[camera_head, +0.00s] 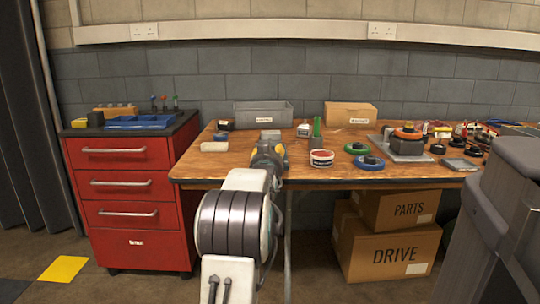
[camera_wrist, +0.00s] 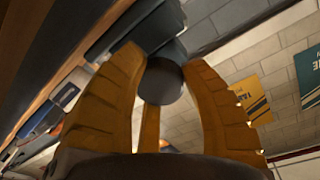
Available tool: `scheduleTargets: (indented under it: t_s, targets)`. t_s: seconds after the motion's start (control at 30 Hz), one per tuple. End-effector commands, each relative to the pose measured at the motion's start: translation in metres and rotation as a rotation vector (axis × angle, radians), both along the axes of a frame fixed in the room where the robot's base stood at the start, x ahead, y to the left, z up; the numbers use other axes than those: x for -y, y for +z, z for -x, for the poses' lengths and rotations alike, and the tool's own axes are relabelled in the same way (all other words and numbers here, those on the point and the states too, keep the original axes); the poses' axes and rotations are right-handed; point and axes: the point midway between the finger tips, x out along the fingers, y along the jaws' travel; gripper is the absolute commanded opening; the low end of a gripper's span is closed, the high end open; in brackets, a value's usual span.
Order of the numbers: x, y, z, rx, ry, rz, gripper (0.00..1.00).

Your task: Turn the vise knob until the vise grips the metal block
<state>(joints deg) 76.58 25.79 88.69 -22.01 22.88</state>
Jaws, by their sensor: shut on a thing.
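The vise knob (camera_wrist: 165,82) is a dark round end in the wrist view. The yellow-orange fingers of my gripper (camera_wrist: 163,66) are shut on it, one on each side. The dark grey body of the vise (camera_wrist: 140,25) shows beyond the knob. In the head view my gripper (camera_head: 268,158) is at the front edge of the workbench, and my arm and gripper hide most of the vise. I cannot make out the metal block or the vise jaws in either view.
The wooden workbench (camera_head: 225,165) holds a grey bin (camera_head: 263,115), a cardboard box (camera_head: 350,115), a white tub (camera_head: 321,158) and several small parts on the right. A red drawer cabinet (camera_head: 125,190) stands left. Boxes (camera_head: 390,245) lie under the bench.

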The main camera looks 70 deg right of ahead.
Motion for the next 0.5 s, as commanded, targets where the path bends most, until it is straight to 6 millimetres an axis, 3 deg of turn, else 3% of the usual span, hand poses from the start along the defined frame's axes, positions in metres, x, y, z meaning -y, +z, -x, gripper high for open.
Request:
scheduleTargets:
  t_s: [0.5]
  targets:
    - [0.0,0.0041,-0.0006,0.234,-0.011,-0.066,0.08]
